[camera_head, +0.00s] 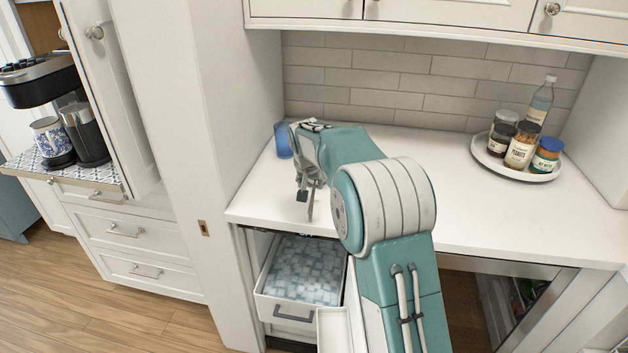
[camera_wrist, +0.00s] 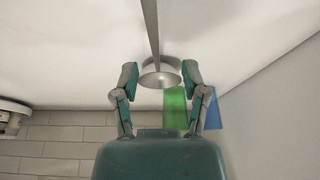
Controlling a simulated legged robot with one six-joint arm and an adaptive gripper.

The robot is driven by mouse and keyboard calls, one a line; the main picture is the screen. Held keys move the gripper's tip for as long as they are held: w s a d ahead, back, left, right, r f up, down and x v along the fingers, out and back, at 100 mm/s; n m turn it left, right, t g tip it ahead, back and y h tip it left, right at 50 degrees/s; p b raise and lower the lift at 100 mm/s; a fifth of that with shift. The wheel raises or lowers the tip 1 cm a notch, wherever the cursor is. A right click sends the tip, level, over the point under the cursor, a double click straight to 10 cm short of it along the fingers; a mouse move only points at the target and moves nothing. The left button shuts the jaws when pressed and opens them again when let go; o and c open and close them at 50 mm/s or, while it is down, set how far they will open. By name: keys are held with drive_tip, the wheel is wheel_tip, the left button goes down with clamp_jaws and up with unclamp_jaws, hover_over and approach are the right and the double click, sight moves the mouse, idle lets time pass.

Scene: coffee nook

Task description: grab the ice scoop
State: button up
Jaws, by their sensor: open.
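In the wrist view my gripper (camera_wrist: 160,75) is open, with one finger on each side of a grey metal piece that looks like the ice scoop (camera_wrist: 158,78). The scoop has a rounded end between the fingertips and a thin straight bar running up to the picture's top. I cannot tell whether the fingers touch it. In the head view the scoop cannot be clearly told apart from my gripper.
The open drawer (camera_head: 266,297) of ice sits below the counter (camera_head: 450,185). A blue cup (camera_head: 283,140) stands behind my gripper; in the wrist view a green thing (camera_wrist: 175,105) is beside it. A round tray (camera_head: 490,163) with jars and a bottle stands right.

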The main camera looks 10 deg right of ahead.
sight(313, 194)
drive_tip(key=x, duration=0.5)
drive_tip(key=shift+d+f, duration=0.25)
drive_tip(key=shift+f, duration=0.1)
clamp_jaws()
